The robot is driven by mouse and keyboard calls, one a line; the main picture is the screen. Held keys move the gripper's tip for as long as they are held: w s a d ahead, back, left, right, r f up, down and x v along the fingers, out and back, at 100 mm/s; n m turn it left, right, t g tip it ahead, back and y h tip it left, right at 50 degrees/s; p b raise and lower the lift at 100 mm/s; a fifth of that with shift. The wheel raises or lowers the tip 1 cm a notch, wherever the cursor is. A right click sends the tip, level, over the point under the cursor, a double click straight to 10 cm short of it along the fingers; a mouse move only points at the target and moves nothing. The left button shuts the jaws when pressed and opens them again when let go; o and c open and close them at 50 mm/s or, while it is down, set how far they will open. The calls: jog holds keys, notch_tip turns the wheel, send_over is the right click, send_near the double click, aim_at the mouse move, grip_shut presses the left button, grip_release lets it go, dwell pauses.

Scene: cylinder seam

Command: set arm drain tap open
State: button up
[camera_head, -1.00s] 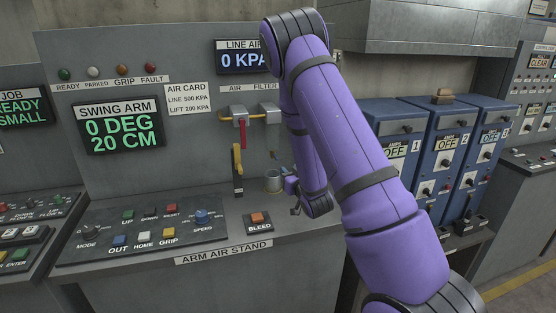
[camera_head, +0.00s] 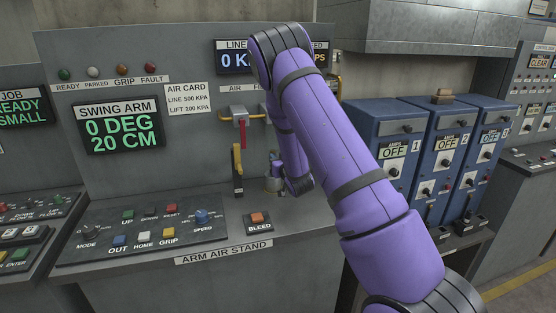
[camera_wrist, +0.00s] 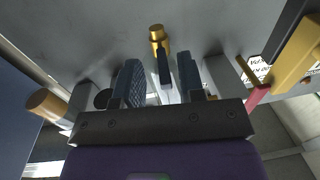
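In the wrist view, a brass fitting (camera_wrist: 157,34) with a dark lever (camera_wrist: 164,66) projects from the grey panel; it looks like the drain tap. My gripper (camera_wrist: 159,78) is open, with a finger on each side of the lever. Gaps show on both sides, so I see no clear contact. In the head view, my gripper (camera_head: 273,163) is at the panel above a small metal cup (camera_head: 273,184). My purple arm hides the tap there, and I cannot read the tap's setting.
A red-handled air valve (camera_head: 243,134) and a yellow lever (camera_head: 237,164) are left of my gripper. The line air display (camera_head: 234,60) starts with 0 and is partly covered. A BLEED button (camera_head: 257,221) is on the stand below. Blue cabinets (camera_head: 388,150) stand right of my arm.

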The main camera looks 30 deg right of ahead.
jog(key=shift+c, duration=0.4)
grip_shut()
jog(key=shift+a+m+g+h, duration=0.3)
jog(key=shift+m+h, duration=0.4)
jog(key=shift+h, duration=0.3)
jog(key=shift+o, duration=0.4)
grip_release()
jog(key=v, duration=1)
jog(key=shift+s+a, duration=0.15)
jog(key=shift+s, duration=0.15)
